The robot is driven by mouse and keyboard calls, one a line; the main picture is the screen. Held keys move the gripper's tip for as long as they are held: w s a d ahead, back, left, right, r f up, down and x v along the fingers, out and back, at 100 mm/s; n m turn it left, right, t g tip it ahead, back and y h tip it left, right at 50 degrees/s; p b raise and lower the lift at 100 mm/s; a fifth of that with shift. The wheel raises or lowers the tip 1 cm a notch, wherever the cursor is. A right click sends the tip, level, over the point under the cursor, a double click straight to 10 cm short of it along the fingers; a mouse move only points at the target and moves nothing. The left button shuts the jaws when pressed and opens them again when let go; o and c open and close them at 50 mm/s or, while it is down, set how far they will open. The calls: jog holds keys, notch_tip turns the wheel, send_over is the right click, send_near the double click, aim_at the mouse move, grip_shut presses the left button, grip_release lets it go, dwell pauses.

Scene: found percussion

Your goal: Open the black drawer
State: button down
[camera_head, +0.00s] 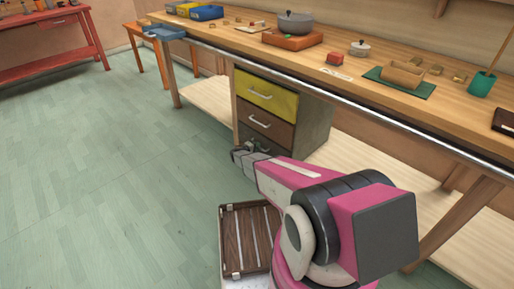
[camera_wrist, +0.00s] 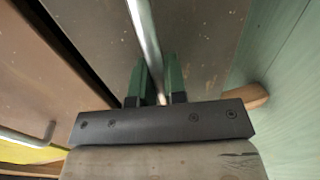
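The drawer unit stands under the long workbench, with a yellow drawer (camera_head: 266,96) on top and a brown drawer (camera_head: 265,124) below it. The black drawer (camera_head: 257,141) is lowest and mostly hidden behind my gripper (camera_head: 240,154) in the head view. In the wrist view the dark, worn front of this drawer (camera_wrist: 204,45) fills the middle. Its metal bar handle (camera_wrist: 146,35) runs between the green fingers of my gripper (camera_wrist: 158,82), which are close together around it. I cannot see clearly whether the drawer is pulled out.
The workbench (camera_head: 350,75) carries a pot (camera_head: 295,22), a green mat (camera_head: 400,83) and a green cup (camera_head: 481,84), among other things. A pale low shelf (camera_head: 350,158) lies right of the drawer unit. The green floor (camera_head: 110,165) to the left is clear.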

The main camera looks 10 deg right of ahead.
jog(key=shift+a, duration=0.1)
jog(key=f+v, duration=0.3)
jog(key=v, duration=1.1)
jog(key=a+f+v, duration=0.1)
jog(key=f+v, duration=0.1)
jog(key=v, duration=1.1)
jog(key=shift+s+a+f, duration=0.25)
jog(key=shift+s+f, duration=0.05)
jog(key=shift+s, duration=0.3)
jog(key=c, duration=1.2)
grip_release()
jog(key=v, duration=1)
jog(key=shift+s+a, duration=0.25)
jog(key=shift+a, duration=0.1)
